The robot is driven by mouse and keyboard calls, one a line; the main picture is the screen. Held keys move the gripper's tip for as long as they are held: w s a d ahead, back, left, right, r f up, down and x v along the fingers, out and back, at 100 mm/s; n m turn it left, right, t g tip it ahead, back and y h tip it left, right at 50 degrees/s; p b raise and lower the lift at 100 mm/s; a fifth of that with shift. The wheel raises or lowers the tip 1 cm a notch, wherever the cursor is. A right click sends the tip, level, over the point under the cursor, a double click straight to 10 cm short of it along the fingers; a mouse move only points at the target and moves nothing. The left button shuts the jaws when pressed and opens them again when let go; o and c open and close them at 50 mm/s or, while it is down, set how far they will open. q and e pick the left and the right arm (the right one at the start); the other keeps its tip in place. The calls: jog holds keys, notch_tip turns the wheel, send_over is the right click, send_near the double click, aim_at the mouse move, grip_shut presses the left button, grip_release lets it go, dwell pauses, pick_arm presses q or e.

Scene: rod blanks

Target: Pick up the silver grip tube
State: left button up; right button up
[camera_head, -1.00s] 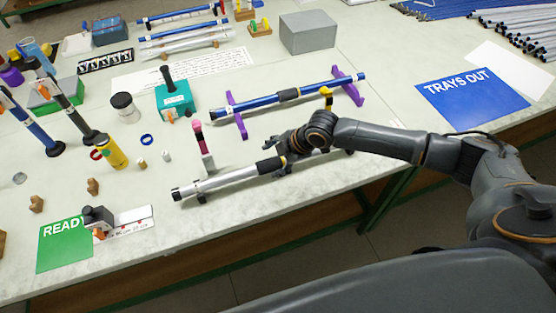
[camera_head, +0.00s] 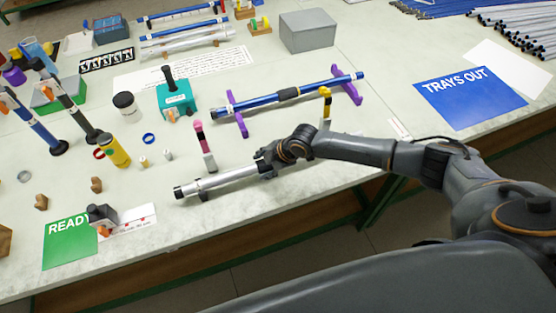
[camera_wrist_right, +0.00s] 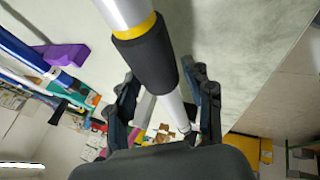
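The silver grip tube (camera_head: 222,180) lies near the table's front edge, its left end on a small dark support (camera_head: 203,196). My right gripper (camera_head: 266,163) is at its right part and hides the black grip and the far end in the head view. In the right wrist view, the silver tube (camera_wrist_right: 124,10) with a yellow ring and black grip (camera_wrist_right: 148,58) runs between the spread fingers of my right gripper (camera_wrist_right: 160,78). The fingers look open on both sides of it; contact is not clear. My left gripper is not in view.
A blue tube (camera_head: 265,98) lies behind on purple stands (camera_head: 345,88). A pink-topped upright piece (camera_head: 204,150) and a yellow-topped one (camera_head: 325,105) stand close to the silver tube. A green READY card (camera_head: 70,240) lies at left, a blue TRAYS OUT sheet (camera_head: 470,95) at right.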

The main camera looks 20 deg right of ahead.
jog(key=c, duration=0.7)
jog(key=shift+c, duration=0.2)
jog(key=shift+r, duration=0.1)
jog(key=shift+r+b, duration=0.5)
jog(key=shift+r, duration=0.1)
jog(key=shift+r+b, duration=0.45)
jog(key=shift+r, duration=0.2)
jog(key=s+a+r+b, duration=0.3)
jog(key=s+r, duration=0.7)
jog(key=s, duration=0.3)
jog(key=shift+s+a+r, duration=0.15)
jog(key=shift+s+a, duration=0.15)
jog(key=shift+w, duration=0.1)
